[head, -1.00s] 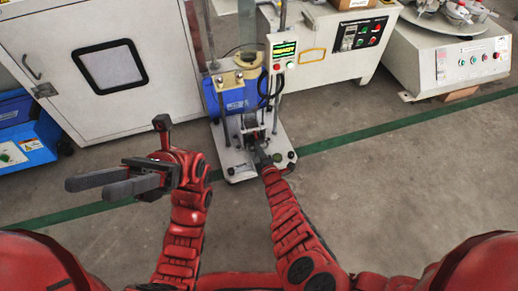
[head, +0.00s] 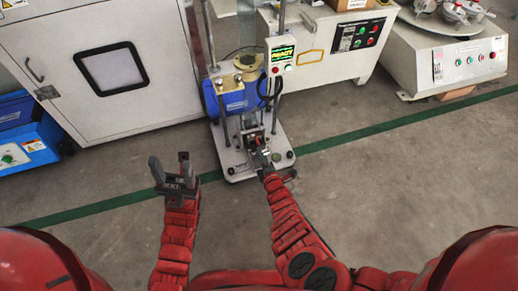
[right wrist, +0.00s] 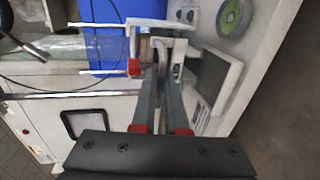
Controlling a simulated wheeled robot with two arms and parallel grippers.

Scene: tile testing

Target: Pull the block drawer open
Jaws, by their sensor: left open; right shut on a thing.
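The block drawer (head: 254,138) is a small metal part low on the front of the test machine (head: 229,98), just above its white base plate. In the right wrist view the drawer (right wrist: 170,45) shows as a pale frame with red bits beside it. My right gripper (head: 259,151) reaches it from the front and is shut on its thin front part; the fingers (right wrist: 162,72) nearly meet there and hide most of the grip. How far the drawer stands out cannot be told. My left gripper (head: 170,164) is open and empty, above the floor left of the machine.
A white cabinet (head: 160,60) stands behind on the left, with a blue unit (head: 22,135) beside it. A control box (head: 335,45) and another machine (head: 452,60) stand at the back right. The floor (head: 400,180) at right is clear.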

